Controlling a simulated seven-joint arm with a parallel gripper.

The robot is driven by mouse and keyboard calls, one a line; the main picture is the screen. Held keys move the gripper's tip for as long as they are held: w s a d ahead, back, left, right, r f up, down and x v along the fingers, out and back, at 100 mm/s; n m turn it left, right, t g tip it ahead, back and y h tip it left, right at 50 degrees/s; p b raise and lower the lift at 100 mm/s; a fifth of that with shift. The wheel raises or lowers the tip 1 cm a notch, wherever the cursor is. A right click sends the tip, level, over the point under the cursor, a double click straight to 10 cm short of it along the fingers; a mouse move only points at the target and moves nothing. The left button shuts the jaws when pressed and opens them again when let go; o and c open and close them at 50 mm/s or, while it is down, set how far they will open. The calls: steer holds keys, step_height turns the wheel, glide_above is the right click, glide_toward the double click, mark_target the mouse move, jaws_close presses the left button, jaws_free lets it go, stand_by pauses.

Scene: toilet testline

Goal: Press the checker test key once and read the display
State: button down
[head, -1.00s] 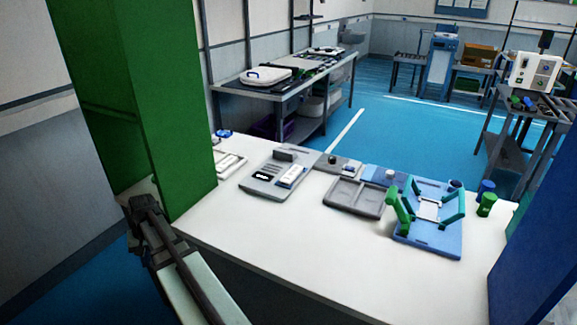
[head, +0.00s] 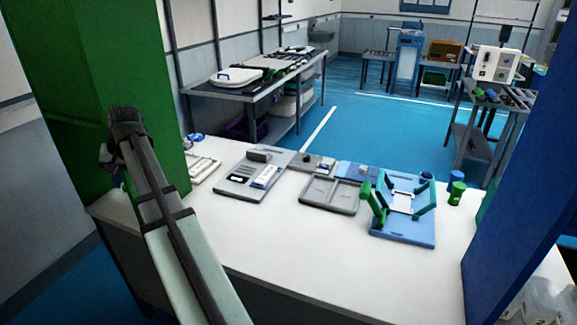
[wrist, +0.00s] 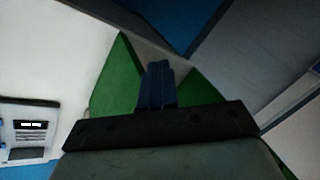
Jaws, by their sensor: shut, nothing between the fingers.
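A flat grey unit (head: 228,191) lies on the white bench, with a small black display (head: 238,178) and a white-and-blue piece (head: 265,177) on it. It looks like the checker. In the wrist view a unit with a black display (wrist: 31,125) shows at the left edge; its white marks are too small to read. I cannot make out a test key. My gripper (wrist: 158,68) is shut and empty, its dark blue fingers together in front of green surfaces. In the head view my arm's end is left of the unit, apart from it, by the green panel; the fingertips cannot be made out.
A tall green panel (head: 90,90) stands at the left, a blue panel (head: 520,170) at the right. The bench front (head: 270,235) is clear.

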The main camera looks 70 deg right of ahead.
steer(key=s+d+r+t, duration=0.1)
steer(key=s+d+r, duration=0.2)
steer(key=d+r, duration=0.6)
steer(key=s+d+m+t+h, duration=0.1)
steer(key=s+d, duration=0.1)
steer(key=d, duration=0.5)
steer(key=s+d+f+m, duration=0.1)
steer(key=s+d+f, duration=0.15)
steer(key=d, duration=0.55)
steer(key=s+d+f+t+h, duration=0.15)
steer(key=s+d, duration=0.25)
steer(key=d, duration=0.4)
steer(key=s+d+f+m+g, duration=0.15)
steer(key=s+d, duration=0.25)
steer(key=d, duration=0.4)
steer(key=m+t+h, duration=0.1)
steer(key=t+h, duration=0.1)
steer(key=h, duration=0.1)
glide_above(324, 166)
step_height(324, 166, down, 13)
steer(key=shift+s+d+f, duration=0.15)
steer(key=shift+s+f, duration=0.05)
steer(key=shift+s, duration=0.3)
steer(key=shift+f, duration=0.15)
steer(key=shift+f, duration=4.25)
